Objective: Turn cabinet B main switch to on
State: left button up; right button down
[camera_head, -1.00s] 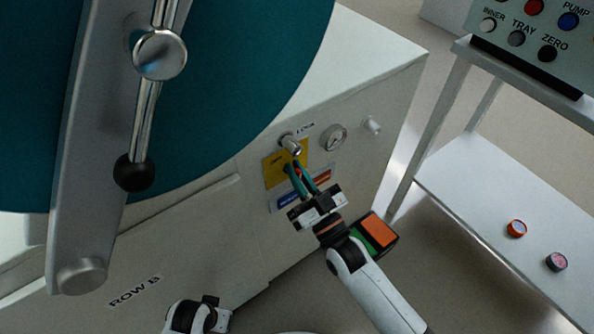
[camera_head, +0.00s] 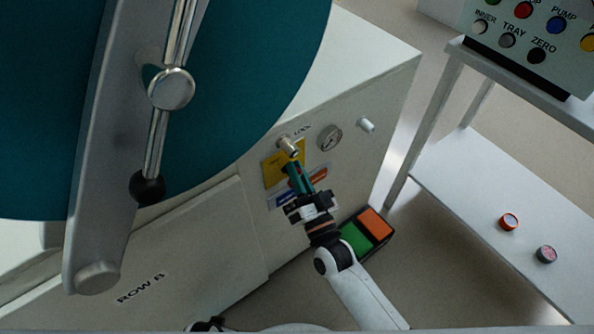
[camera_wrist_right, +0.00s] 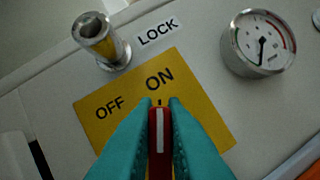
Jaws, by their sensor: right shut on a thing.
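The cabinet B main switch is a red handle with a white line (camera_wrist_right: 159,130) on a yellow plate (camera_wrist_right: 205,115) marked OFF and ON. Its white line points up toward the mark under ON. My right gripper (camera_wrist_right: 159,112) is shut on the handle, one teal finger on each side; in the head view the right gripper (camera_head: 296,172) reaches the plate from below. My left gripper is not clearly visible.
A metal LOCK knob (camera_wrist_right: 101,40) sticks out just above the plate, with a gauge (camera_wrist_right: 258,43) to its right. A large teal door (camera_head: 250,80) with a lever fills the upper left. A white shelf (camera_head: 470,210) stands at right.

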jog(key=c, duration=1.5)
grip_release()
jog(key=v, duration=1.2)
